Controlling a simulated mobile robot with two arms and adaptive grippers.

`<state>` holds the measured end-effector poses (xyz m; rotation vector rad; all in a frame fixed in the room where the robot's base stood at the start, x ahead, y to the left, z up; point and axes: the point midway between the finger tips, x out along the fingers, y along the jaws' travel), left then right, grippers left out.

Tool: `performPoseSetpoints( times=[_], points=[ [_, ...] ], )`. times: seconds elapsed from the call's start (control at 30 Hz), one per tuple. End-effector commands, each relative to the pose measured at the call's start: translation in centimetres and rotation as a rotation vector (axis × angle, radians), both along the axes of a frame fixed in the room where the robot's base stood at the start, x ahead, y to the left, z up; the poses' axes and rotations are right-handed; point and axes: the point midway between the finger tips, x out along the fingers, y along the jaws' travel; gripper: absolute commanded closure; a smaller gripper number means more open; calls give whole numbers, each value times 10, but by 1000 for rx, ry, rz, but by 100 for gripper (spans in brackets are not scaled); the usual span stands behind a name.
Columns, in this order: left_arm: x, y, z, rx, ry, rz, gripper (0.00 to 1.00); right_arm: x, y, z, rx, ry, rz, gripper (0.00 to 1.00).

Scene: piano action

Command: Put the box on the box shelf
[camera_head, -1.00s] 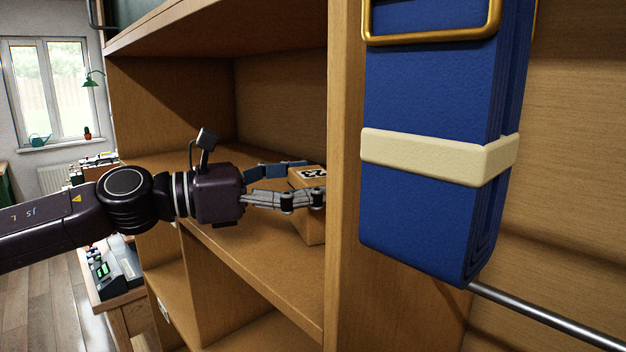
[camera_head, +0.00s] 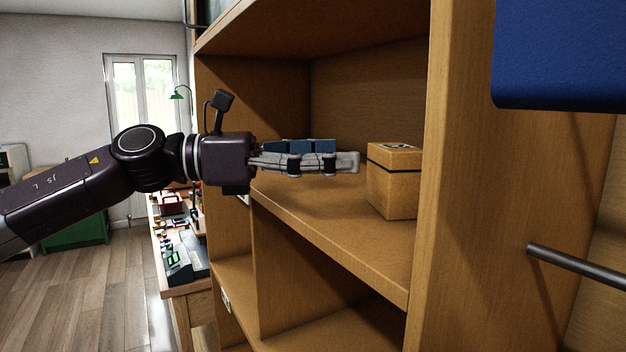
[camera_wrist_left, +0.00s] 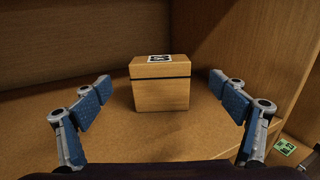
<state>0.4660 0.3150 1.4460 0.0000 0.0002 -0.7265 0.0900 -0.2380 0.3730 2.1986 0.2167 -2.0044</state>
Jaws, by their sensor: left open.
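The box (camera_head: 394,184) is light brown with a dark band below its lid and a printed label on top. It stands upright on the wooden shelf (camera_head: 330,222), near the right upright panel. In the left wrist view the box (camera_wrist_left: 160,86) sits between and beyond the two fingers, touching neither. My left gripper (camera_head: 356,162) is to the left of the box in the head view, with its fingers pointing at it. In the left wrist view the gripper (camera_wrist_left: 166,115) is wide open and empty. My right gripper is not in view.
The shelf's right upright panel (camera_head: 457,180) stands close beside the box. A blue item (camera_head: 560,50) hangs at the upper right above a metal rod (camera_head: 580,262). A lower compartment lies below the shelf. A workbench (camera_head: 180,265) with tools stands at the left.

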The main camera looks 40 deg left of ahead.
Motion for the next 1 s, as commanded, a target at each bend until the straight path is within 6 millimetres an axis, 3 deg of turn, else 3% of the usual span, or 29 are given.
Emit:
performPoseSetpoints(
  times=[0.1,0.3,1.0],
  points=[
    [-13,12,-3,0,-3,3,11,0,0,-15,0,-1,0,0],
    [-23,21,-1,0,0,1,11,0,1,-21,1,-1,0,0],
    [-24,21,0,0,0,0,11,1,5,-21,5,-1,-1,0]
  ],
)
